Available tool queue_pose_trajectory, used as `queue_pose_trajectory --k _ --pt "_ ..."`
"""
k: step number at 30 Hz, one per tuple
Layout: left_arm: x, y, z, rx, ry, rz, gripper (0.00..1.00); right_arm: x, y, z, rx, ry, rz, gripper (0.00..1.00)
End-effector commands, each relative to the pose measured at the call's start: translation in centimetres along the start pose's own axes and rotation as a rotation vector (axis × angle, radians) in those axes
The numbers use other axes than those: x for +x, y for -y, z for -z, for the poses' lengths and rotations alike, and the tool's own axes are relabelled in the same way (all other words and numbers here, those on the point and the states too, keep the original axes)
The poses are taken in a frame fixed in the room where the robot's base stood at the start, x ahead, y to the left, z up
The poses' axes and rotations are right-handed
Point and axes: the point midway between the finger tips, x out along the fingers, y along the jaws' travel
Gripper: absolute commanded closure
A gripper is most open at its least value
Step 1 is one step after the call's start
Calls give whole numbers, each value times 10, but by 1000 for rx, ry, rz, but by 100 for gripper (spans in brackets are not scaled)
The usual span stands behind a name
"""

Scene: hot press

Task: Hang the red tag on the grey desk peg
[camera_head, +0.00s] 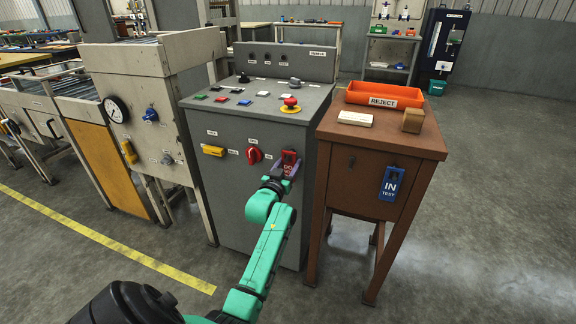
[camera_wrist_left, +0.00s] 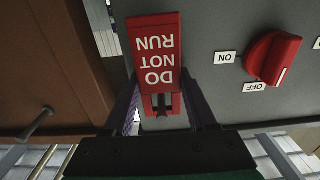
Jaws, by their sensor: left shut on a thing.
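The red tag (camera_head: 289,158), lettered DO NOT RUN, is upright against or close to the right side of the grey desk's front (camera_head: 236,185). My left gripper (camera_head: 281,172) is shut on it. In the left wrist view the tag (camera_wrist_left: 154,50) appears upside down between the two fingers (camera_wrist_left: 162,100). A dark pin-like shape (camera_wrist_left: 162,113) shows at the slot in the tag's end; I cannot tell if it is the desk peg or if it passes through the slot. My right gripper is not in view.
A red knob (camera_head: 254,155) and a yellow handle (camera_head: 214,151) stick out left of the tag. The brown cabinet (camera_head: 342,184) stands close on the right, with a bare peg (camera_wrist_left: 37,123) and a blue IN TEST tag (camera_head: 391,184). Open floor lies farther right.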

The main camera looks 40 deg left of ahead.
Motion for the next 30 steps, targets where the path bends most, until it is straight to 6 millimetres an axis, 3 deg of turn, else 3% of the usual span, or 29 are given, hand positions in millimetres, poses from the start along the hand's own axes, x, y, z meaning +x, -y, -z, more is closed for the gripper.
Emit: queue_pose_trajectory --k 13,14,16,26,30 --pt "0 0 0 0 0 0 97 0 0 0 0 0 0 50" --pt "0 0 0 0 0 0 35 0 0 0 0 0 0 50" --pt "0 0 0 0 1 0 9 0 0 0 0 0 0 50" --pt "-1 0 -1 0 2 -1 8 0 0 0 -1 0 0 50" --pt "-14 -1 -1 0 4 -1 8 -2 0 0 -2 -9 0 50"
